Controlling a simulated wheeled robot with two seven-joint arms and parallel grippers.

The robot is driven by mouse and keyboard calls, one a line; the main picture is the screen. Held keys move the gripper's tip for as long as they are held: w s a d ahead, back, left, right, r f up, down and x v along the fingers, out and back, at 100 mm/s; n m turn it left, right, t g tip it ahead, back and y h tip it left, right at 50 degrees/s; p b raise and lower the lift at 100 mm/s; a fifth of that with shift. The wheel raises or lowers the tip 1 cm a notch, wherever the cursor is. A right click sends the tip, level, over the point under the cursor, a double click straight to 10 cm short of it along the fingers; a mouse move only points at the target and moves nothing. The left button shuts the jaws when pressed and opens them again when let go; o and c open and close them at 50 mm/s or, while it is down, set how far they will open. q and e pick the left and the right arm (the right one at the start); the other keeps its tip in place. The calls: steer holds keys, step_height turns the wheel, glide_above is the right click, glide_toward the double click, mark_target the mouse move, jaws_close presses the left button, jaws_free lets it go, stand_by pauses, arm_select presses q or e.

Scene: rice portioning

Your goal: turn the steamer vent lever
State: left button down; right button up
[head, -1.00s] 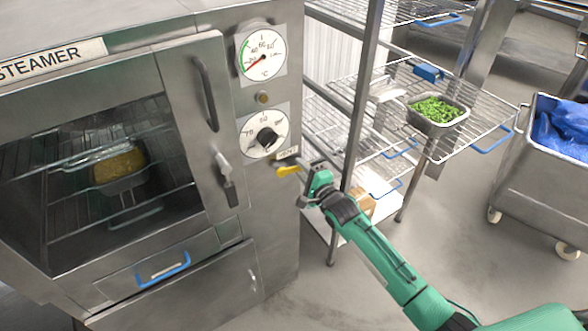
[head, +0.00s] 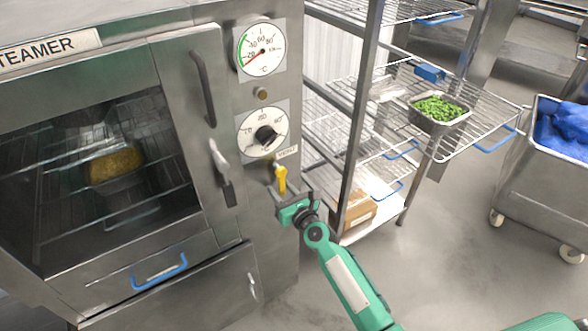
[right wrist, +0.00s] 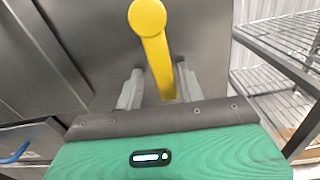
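The yellow vent lever (head: 281,178) is on the right side of the steamer's front panel, just below the vent label (head: 287,152). It points downward. My right gripper (head: 291,193) is at the lever's lower end. In the right wrist view, the lever (right wrist: 158,62) passes between the two spread fingers, closer to the right one, with a gap to the left one. I cannot tell whether the right finger touches it. My left gripper is out of view.
The steamer's door (head: 194,110) is closed, with a pan of yellow food (head: 117,170) behind its window. Two dials sit above the lever. A wire rack (head: 490,107) with a pan of green vegetables (head: 440,110) stands to the right, close to my arm. A blue-lined cart (head: 535,185) is farther right.

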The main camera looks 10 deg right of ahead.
steer(key=o, duration=1.1)
steer(key=shift+c, duration=0.2)
steer(key=v, duration=0.8)
steer(key=shift+p, duration=0.4)
steer(key=shift+d, duration=0.1)
